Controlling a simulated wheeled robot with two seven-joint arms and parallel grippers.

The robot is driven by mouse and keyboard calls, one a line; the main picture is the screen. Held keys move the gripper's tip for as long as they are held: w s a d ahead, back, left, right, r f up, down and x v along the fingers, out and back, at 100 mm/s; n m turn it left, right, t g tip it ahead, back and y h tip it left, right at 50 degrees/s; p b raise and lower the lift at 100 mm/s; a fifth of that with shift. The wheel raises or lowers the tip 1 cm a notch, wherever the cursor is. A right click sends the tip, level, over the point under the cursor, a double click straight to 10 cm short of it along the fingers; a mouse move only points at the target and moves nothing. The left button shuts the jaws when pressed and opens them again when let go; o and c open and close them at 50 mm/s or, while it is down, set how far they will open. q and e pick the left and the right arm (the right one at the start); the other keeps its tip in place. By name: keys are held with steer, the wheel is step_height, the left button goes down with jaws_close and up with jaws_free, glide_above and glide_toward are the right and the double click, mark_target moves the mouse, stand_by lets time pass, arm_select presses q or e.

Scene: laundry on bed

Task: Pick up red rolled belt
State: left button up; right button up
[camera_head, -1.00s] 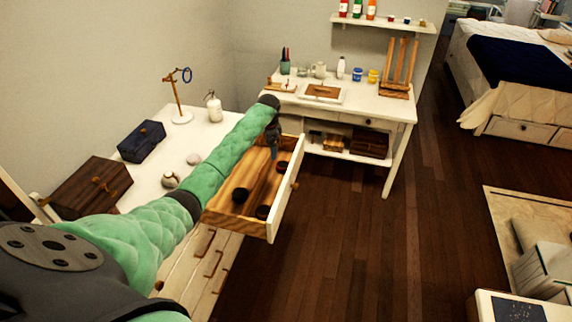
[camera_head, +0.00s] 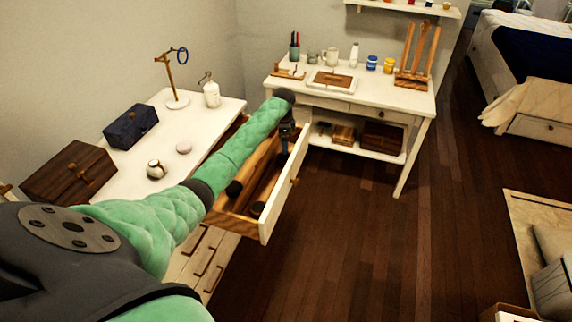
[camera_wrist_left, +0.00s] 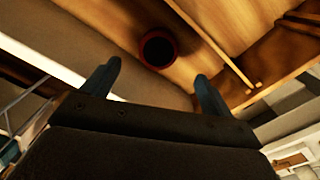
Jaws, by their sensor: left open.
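A dark red rolled belt (camera_wrist_left: 158,48) lies on the wooden floor of the open drawer in the left wrist view, with a dark hollow centre. It is ahead of and between the two blue fingertips of my left gripper (camera_wrist_left: 158,78), which are spread and empty, apart from it. In the head view my left gripper (camera_head: 286,145) points down over the far end of the drawer (camera_head: 222,222). Two dark rolls, one farther (camera_head: 234,188) and one nearer (camera_head: 257,208), show in the drawer; their colour is hard to tell. The far end's contents are hidden by my arm and gripper.
The drawer's white front (camera_head: 284,190) and its inner wooden divider (camera_wrist_left: 215,45) stand close to my gripper. The dresser top holds a brown box (camera_head: 70,172), a dark blue box (camera_head: 131,127) and a ring stand (camera_head: 176,100).

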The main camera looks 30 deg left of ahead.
mark_target(283, 157)
arm_select(q)
steer(key=shift+f, duration=0.6)
step_height(283, 157, down, 2)
steer(key=shift+f+p, duration=0.1)
steer(key=shift+p, duration=0.2)
steer(key=f, duration=0.1)
steer(key=f+p, duration=0.2)
steer(key=f, duration=0.1)
steer(key=shift+s, duration=0.25)
steer(key=shift+f+p, duration=0.35)
steer(key=shift+f, duration=0.3)
arm_select(e)
steer(key=shift+t, duration=0.3)
steer(key=shift+s+d+f, duration=0.3)
steer(key=shift+d+f, duration=0.15)
steer(key=shift+f, duration=0.35)
steer(key=shift+s+d+f, duration=0.3)
steer(key=shift+d+f, duration=0.1)
steer(key=shift+f, duration=0.35)
steer(key=shift+s+d+f, duration=0.3)
steer(key=shift+d+f, duration=0.15)
steer(key=shift+f, duration=0.35)
arm_select(q)
steer(key=c, duration=1)
steer(key=shift+c, duration=0.8)
arm_select(e)
steer(key=shift+d, duration=0.15)
